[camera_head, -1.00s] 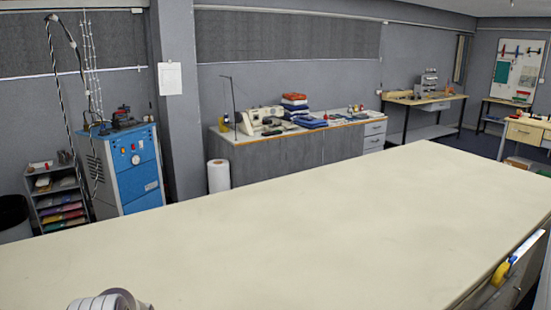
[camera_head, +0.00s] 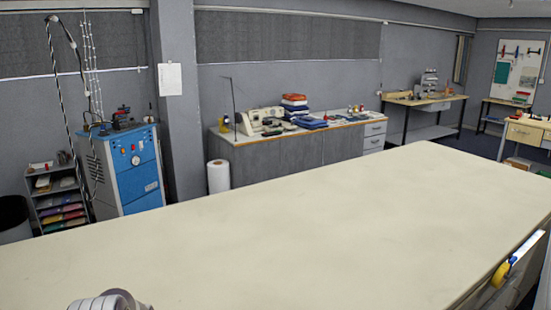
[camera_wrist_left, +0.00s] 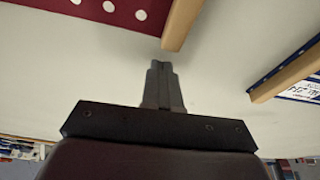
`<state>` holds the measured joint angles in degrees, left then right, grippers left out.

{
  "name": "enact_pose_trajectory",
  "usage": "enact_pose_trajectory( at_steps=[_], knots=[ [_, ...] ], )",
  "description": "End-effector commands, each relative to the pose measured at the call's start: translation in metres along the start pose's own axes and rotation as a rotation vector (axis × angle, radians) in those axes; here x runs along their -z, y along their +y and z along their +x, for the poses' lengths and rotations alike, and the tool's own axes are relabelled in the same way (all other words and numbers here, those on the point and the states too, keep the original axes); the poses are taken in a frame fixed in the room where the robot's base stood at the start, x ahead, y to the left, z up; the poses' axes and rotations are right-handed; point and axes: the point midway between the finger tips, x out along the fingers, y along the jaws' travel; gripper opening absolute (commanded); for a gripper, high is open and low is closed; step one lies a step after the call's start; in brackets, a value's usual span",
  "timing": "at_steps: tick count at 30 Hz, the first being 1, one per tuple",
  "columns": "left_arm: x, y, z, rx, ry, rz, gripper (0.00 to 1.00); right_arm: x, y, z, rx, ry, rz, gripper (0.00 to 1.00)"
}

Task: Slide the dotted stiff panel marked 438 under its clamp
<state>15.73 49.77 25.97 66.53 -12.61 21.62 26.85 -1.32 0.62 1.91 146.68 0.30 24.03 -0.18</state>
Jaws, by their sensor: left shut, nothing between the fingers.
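In the left wrist view my left gripper (camera_wrist_left: 161,68) is shut and empty above a pale surface. A dark red panel with white dots (camera_wrist_left: 105,10) lies at the top left, cut off by the frame; no number shows on it. A wooden bar (camera_wrist_left: 182,24) stands along its right end; I cannot tell whether the panel is under it. My right gripper is not in view.
In the head view the long cloth table (camera_head: 300,230) is bare across its visible top. A yellow roll (camera_head: 500,274) sits at its right edge. A blue machine (camera_head: 132,165), a shelf and a sewing bench (camera_head: 290,150) stand beyond the table.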

Motion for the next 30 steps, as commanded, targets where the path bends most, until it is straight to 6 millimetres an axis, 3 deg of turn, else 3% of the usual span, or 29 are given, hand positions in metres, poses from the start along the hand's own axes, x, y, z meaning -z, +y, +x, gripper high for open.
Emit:
enact_pose_trajectory(
  at_steps=[19,30],
  knots=[
    [-0.003,0.0,0.0094,0.0,0.0,0.0,0.0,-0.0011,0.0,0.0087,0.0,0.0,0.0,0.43],
    [-0.0018,-0.0001,0.0042,0.0,-0.001,0.0,0.0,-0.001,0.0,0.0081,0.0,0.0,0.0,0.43]
  ],
)
